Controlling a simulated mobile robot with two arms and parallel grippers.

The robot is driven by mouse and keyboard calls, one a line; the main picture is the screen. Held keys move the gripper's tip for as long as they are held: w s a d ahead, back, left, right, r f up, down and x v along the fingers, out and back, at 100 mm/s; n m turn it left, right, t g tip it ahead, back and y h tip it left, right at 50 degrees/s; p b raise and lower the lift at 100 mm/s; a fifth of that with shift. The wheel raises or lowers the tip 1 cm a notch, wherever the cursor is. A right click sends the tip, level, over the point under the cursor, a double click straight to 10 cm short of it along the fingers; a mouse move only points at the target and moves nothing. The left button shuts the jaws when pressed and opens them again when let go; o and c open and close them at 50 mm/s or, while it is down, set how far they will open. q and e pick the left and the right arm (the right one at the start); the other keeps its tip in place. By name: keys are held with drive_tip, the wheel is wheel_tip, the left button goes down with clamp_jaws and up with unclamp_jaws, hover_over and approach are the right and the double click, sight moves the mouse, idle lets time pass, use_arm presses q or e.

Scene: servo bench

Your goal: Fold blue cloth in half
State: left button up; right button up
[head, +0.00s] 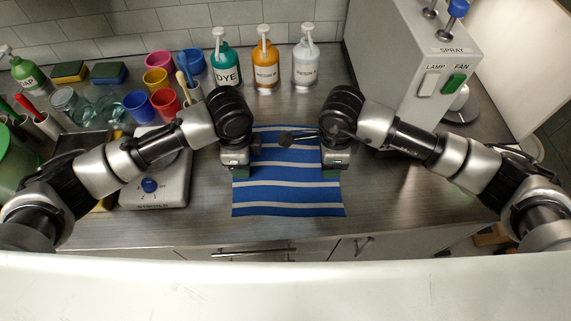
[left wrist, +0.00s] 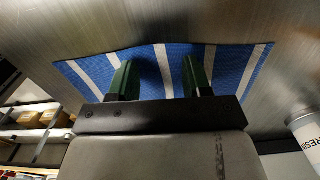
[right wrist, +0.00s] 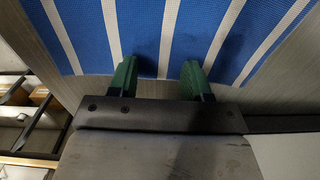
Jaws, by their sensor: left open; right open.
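The blue cloth (head: 285,195) with white stripes lies flat on the metal bench in the head view, between my two arms. It also shows in the left wrist view (left wrist: 145,60) and in the right wrist view (right wrist: 190,30). My left gripper (head: 240,174) is at the cloth's left edge, pointing down. Its two green fingers are apart with nothing between them but cloth below (left wrist: 160,80). My right gripper (head: 331,172) is at the cloth's right edge, fingers apart (right wrist: 158,80). I cannot tell whether either touches the cloth. The far part of the cloth is partly hidden by my arms.
A white device with a blue knob (head: 152,195) stands left of the cloth. Cups, jars and sponges crowd the back left. Several pump bottles (head: 265,62) stand at the back. A grey box with switches (head: 415,65) stands at the back right. Bench right of the cloth is clear.

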use_arm(q)
drive_tip(key=shift+s, duration=0.15)
use_arm(e)
drive_tip(key=shift+s+f, duration=0.1)
use_arm(q)
drive_tip(key=shift+f, duration=0.1)
drive_tip(key=shift+f, duration=0.15)
use_arm(e)
drive_tip(key=shift+f, duration=0.2)
drive_tip(key=shift+r, duration=0.1)
use_arm(q)
drive_tip(key=shift+c, duration=0.2)
use_arm(e)
drive_tip(key=shift+c, duration=0.2)
use_arm(q)
clamp_jaws()
use_arm(e)
clamp_jaws()
